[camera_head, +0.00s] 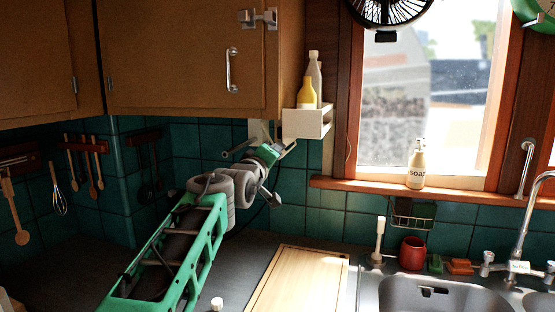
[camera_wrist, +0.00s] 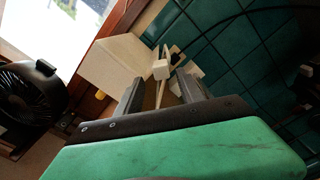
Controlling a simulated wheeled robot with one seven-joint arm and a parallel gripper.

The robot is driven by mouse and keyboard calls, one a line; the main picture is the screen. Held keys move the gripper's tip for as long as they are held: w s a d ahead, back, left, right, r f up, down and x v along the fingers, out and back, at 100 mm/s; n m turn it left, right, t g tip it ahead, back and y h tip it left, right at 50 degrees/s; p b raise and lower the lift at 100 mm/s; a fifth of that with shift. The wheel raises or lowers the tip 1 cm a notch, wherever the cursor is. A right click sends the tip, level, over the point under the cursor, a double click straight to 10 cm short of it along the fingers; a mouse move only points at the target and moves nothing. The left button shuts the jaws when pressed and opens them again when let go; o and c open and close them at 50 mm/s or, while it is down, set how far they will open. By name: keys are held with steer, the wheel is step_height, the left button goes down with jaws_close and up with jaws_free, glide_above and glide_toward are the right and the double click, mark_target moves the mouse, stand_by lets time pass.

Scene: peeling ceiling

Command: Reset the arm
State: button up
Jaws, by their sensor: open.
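My gripper (camera_head: 284,150) is under the wall cabinet, close to the teal tiled wall and just below and left of the small white shelf. My green arm reaches up to it from the bottom of the head view. In the wrist view my gripper (camera_wrist: 158,92) shows its two grey fingers apart. A small white block-like piece and a thin light strip show between or behind the fingers. I cannot tell whether the fingers touch them. No held object is clear.
The white shelf (camera_head: 307,123) holds a yellow bottle (camera_head: 307,93) and a pale bottle. The wooden cabinet (camera_head: 185,55) hangs above my arm. A cutting board (camera_head: 297,281) lies left of the sink (camera_head: 445,296). A soap bottle (camera_head: 416,166) stands on the windowsill. A dark cable crosses the wall.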

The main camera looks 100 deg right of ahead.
steer(key=shift+v, duration=1.4)
